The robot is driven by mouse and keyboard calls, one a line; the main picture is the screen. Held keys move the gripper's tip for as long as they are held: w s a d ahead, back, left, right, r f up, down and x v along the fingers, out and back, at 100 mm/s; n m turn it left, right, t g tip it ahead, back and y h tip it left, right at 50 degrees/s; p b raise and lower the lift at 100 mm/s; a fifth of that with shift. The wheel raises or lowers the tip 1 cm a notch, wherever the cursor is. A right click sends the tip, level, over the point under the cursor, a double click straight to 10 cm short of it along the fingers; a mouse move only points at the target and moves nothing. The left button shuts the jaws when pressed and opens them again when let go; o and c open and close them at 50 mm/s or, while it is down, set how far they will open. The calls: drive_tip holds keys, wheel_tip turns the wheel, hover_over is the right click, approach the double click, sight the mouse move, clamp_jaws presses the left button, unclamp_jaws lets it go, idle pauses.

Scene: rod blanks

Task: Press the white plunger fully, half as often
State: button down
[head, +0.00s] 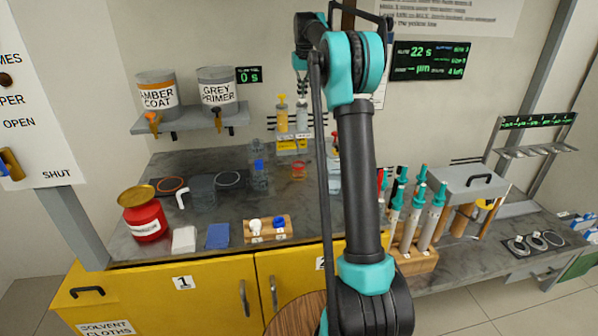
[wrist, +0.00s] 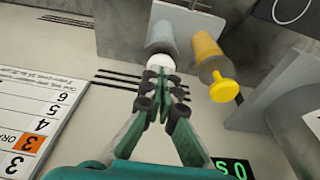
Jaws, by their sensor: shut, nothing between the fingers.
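The white plunger (wrist: 161,63) tops a pale, bluish cylinder (wrist: 162,38) in the wrist view. My gripper (wrist: 163,82) is shut and empty, its fingertips right at the white plunger's top and overlapping its edge; I cannot tell whether they touch. In the head view, the white-topped dispenser (head: 302,118) stands on the back of the counter, below the end of my arm. The yellow plunger (wrist: 223,90) on its amber cylinder (wrist: 207,52) is beside it, apart from my fingers. The yellow dispenser (head: 282,116) stands left of the white one in the head view.
A shelf (head: 190,124) with amber coat (head: 156,92) and grey primer (head: 217,90) cans is at the left. A dark display (head: 432,60) reads 22 s. Teal-topped tubes (head: 416,215) stand right of my arm. Bottles (head: 259,177) stand below the dispensers.

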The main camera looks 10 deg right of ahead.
drive_tip(key=shift+r, duration=1.9)
wheel_tip(320, 180, up, 6)
idle(0.4)
drive_tip(key=s+a+f, duration=0.1)
drive_tip(key=s+f, duration=1.1)
drive_tip(key=s, duration=0.5)
drive_tip(key=s+a+f+t, duration=0.1)
drive_tip(key=s+f, duration=1.1)
drive_tip(key=s, duration=0.4)
drive_tip(key=s+a+f+t, duration=0.1)
drive_tip(key=s+f, duration=1.1)
drive_tip(key=s, duration=0.5)
drive_tip(key=shift+s+a+f, duration=0.35)
drive_tip(key=shift+f, duration=0.05)
